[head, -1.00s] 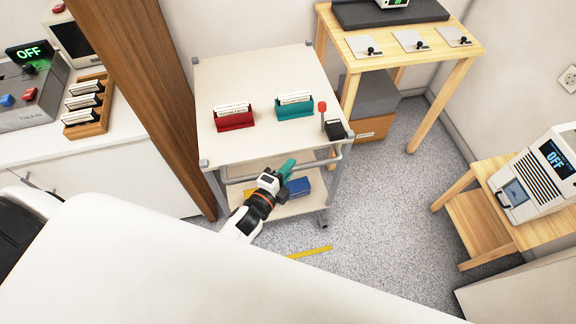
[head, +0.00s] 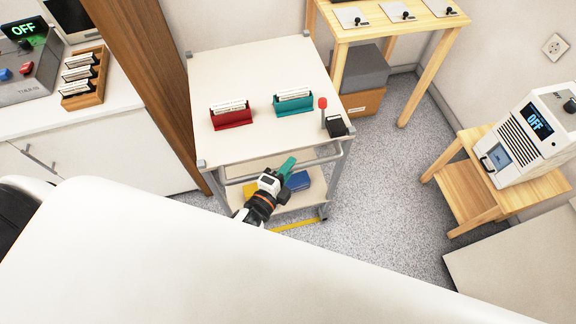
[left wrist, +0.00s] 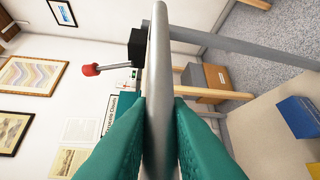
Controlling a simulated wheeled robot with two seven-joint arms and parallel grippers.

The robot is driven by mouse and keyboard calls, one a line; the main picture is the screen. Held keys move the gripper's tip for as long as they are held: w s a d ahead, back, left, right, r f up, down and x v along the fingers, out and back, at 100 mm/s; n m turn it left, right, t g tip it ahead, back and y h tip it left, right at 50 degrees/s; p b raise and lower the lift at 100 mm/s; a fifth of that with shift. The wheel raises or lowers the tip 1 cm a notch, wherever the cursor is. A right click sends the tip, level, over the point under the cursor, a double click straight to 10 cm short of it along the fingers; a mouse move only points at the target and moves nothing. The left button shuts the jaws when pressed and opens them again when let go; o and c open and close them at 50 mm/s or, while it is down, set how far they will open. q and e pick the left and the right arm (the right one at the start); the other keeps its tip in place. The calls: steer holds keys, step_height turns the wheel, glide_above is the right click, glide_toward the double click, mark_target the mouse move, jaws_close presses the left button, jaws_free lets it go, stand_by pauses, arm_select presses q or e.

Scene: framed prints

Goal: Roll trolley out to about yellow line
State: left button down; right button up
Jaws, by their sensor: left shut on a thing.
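The grey-framed trolley (head: 258,75) stands beside the brown wooden panel. Its front right leg comes down close to the right end of the yellow line (head: 297,225) on the floor. My left gripper (head: 288,168) is at the trolley's front handle bar (head: 322,158). In the left wrist view the teal fingers (left wrist: 158,140) are shut on the grey handle bar (left wrist: 158,75), one on each side. The left part of the yellow line is partly hidden by my body. My right gripper is not in view.
The trolley carries a red card holder (head: 231,118), a teal card holder (head: 294,103) and a red-tipped lever (head: 323,105). A blue item (head: 299,181) lies on its lower shelf. A wooden table (head: 440,25) stands behind right. Speckled floor (head: 385,180) is clear to the right.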

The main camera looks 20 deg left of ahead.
arm_select(q)
steer(key=c, duration=1.4)
jaws_free()
steer(key=shift+o, duration=0.2)
steer(key=b+v, duration=0.1)
steer(key=v, duration=1.1)
steer(key=s+a+f+n+g+y, duration=0.1)
steer(key=s+f+n+g, duration=0.35)
steer(key=f, duration=0.85)
steer(key=s+f+n+g+y, duration=0.1)
steer(key=s+f+n+g, duration=0.3)
steer(key=f, duration=0.8)
steer(key=s+a+f+n+g, duration=0.3)
steer(key=s+f+n, duration=0.1)
steer(key=s+f, duration=0.2)
steer(key=s+a+f+n+g+y, duration=0.1)
steer(key=s+a+f+n+g, duration=0.2)
steer(key=s+f, duration=0.3)
steer(key=s+n, duration=0.1)
steer(key=s, duration=0.1)
steer(key=shift+s+a, duration=0.35)
steer(key=shift+s, duration=0.05)
